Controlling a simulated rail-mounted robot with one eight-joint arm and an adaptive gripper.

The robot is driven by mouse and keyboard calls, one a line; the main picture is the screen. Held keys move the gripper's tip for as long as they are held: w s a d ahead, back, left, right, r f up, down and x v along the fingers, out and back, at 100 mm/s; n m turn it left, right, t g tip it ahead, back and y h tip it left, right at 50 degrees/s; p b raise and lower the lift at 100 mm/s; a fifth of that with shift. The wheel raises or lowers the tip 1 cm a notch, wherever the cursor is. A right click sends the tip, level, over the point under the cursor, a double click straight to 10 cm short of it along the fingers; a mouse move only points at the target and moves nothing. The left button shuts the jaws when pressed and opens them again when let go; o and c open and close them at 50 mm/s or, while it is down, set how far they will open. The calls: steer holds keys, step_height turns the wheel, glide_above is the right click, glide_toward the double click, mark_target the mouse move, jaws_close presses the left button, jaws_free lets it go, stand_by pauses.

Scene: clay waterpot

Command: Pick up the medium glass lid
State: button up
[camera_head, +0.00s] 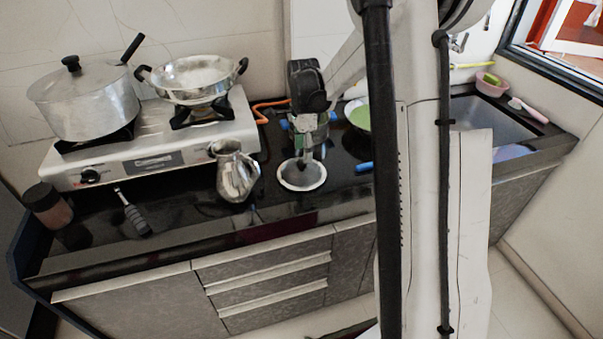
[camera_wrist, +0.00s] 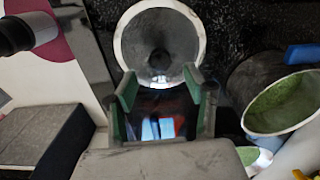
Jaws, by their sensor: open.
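A round lid with a white rim and greyish see-through middle (camera_head: 302,177) lies on the black counter; I take it for the medium glass lid. In the wrist view the lid (camera_wrist: 135,45) is at the top middle, with a dark knob-like spot at its centre. My gripper (camera_head: 303,156) is just above the lid's back part in the head view. In the wrist view my gripper (camera_wrist: 160,82) is open, its two green-lined fingers apart and overlapping the lid's lower edge. Nothing is held between them. The exact height above the lid is unclear.
A metal jug (camera_head: 235,172) stands close left of the lid. A gas stove (camera_head: 150,158) carries a lidded pot (camera_head: 85,100) and a pan (camera_head: 197,78). A green-inside bowl (camera_wrist: 285,102) is to the right in the wrist view. A sink (camera_head: 490,118) is at the far right.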

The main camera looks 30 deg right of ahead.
mark_target(302, 161)
steer(key=shift+a+f, duration=0.15)
steer(key=shift+f, duration=2.45)
steer(key=shift+c, duration=0.5)
jaws_close()
